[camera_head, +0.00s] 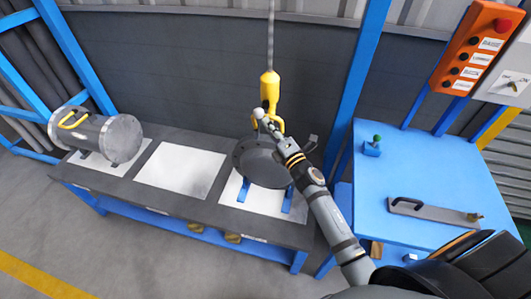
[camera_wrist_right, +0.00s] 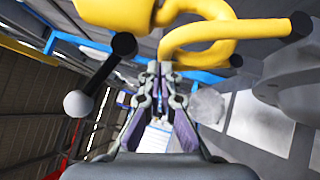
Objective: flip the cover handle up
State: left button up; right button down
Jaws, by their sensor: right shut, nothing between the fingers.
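The dark round flanged cover (camera_head: 262,165) sits on blue supports at the right end of the bench. A pale ball knob (camera_head: 258,113) shows above it, near the yellow hook. In the wrist view, a black bar with a grey ball knob (camera_wrist_right: 78,104) is left of the fingers, apart from them; I take this as the cover handle. My right gripper (camera_head: 270,127) is by the cover's top. In the wrist view (camera_wrist_right: 160,72) its fingers are shut and empty, below the yellow hook (camera_wrist_right: 200,30). My arm hides part of the cover. My left gripper is not visible.
A yellow hoist hook (camera_head: 269,88) hangs on a chain over the cover. A grey cylinder with a yellow handle (camera_head: 97,137) lies at the bench's left. A white panel (camera_head: 180,169) between is bare. A blue table (camera_head: 435,170) at right carries a handled plate (camera_head: 430,209).

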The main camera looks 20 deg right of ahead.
jog(key=shift+w+d+r+p, duration=0.45)
jog(key=shift+w+r+p, duration=0.15)
jog(key=shift+w, duration=0.2)
